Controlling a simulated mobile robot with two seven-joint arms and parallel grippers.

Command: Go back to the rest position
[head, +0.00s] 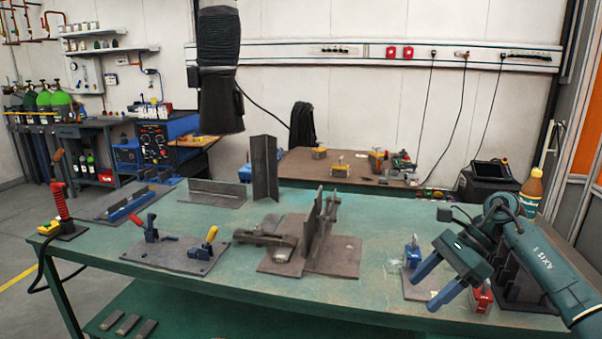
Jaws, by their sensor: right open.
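My right gripper (429,284) is at the right end of the green table (215,275), its two blue fingers apart with nothing between them. Its arm comes in from the right edge of the head view. The fingers point down and to the left, over or near a small plate (421,288) with a blue clamp (413,252). A red clamp (481,297) shows just right of the fingers. I cannot tell how high the fingers are above the table. My left gripper does not show.
A fixture with upright steel plates (312,232) stands mid-table. Left of it are a plate with toggle clamps (175,250), an angle piece (217,192) and a tall angle (264,168). A red-handled tool (61,203) stands at the left corner. A bottle (532,190) stands behind my right arm.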

